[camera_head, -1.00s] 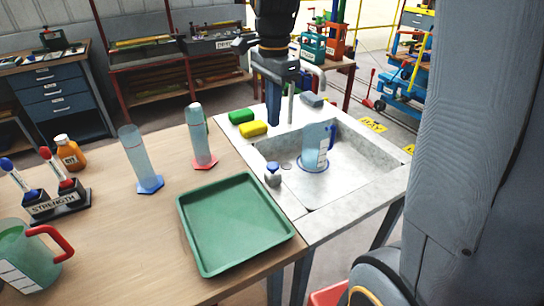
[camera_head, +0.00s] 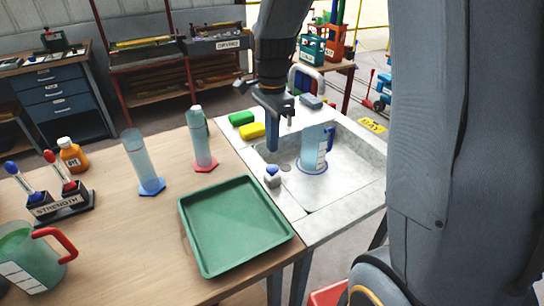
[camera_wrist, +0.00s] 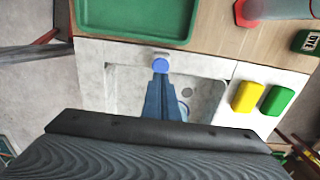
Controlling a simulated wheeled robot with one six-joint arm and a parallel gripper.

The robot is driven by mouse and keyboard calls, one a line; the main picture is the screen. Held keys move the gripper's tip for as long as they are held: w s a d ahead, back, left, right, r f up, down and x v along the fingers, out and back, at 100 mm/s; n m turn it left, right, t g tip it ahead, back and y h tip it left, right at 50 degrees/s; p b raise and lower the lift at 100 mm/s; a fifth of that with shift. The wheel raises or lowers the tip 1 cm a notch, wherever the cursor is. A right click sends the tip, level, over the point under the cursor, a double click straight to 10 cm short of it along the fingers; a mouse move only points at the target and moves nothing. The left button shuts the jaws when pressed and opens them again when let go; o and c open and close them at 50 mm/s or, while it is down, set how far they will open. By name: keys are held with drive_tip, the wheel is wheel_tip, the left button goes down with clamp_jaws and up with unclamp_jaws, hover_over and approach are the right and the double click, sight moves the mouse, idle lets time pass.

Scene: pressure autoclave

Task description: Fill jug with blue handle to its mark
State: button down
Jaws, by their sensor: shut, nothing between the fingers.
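The jug with the blue handle (camera_head: 313,152) stands upright in the sink basin inside a blue ring, its handle to the right. It is translucent with a pale label; I cannot make out its water level. A small knob with a blue top (camera_head: 272,169) stands on the sink's left rim; it also shows in the wrist view (camera_wrist: 160,64). My gripper (camera_head: 272,149) points down with its fingers closed and empty, just above the knob. In the wrist view the fingertips (camera_wrist: 160,76) appear close to the blue top; I cannot tell if they touch. My gripper partly hides the tap.
The sink (camera_head: 355,150) has a yellow sponge (camera_head: 252,131) and a green sponge (camera_head: 241,118) on its rim. A green tray (camera_head: 235,225) lies beside it. Two cylinders (camera_head: 203,140) (camera_head: 146,165), a red-handled jug (camera_head: 28,262) and an orange bottle (camera_head: 72,155) stand on the bench.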

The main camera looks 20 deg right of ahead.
sight(272, 168)
wheel_tip(272, 168, down, 6)
drive_tip(key=shift+f+p, duration=0.25)
drive_tip(key=shift+p, duration=0.6)
